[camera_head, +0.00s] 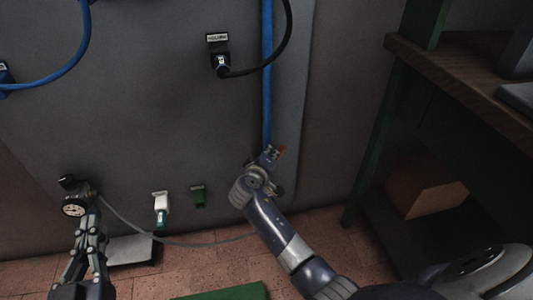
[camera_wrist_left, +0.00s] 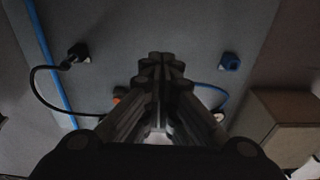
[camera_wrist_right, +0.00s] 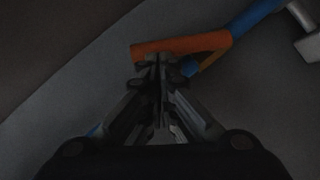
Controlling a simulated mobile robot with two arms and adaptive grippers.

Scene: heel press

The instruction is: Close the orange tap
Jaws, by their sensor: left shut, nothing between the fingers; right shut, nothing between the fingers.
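The orange tap (camera_wrist_right: 180,46) lies across the top middle of the right wrist view, next to a blue pipe (camera_wrist_right: 250,16). In the head view only a small orange bit (camera_head: 282,149) shows beside my right gripper (camera_head: 270,155). My right gripper, also in its wrist view (camera_wrist_right: 158,62), is shut and empty. Its fingertips overlap the tap's lower edge in the picture; I cannot tell if they touch. My left gripper (camera_head: 90,195) is shut and empty, low at the left by a round gauge (camera_head: 75,207). Its fingers also show in the left wrist view (camera_wrist_left: 160,62).
The blue pipe runs down the grey wall panel (camera_head: 150,120). A black cable plug (camera_head: 220,64), a white plug (camera_head: 160,205) and a green connector (camera_head: 199,196) are on the panel. A wooden-topped bench (camera_head: 460,80) with a box (camera_head: 425,187) below stands right.

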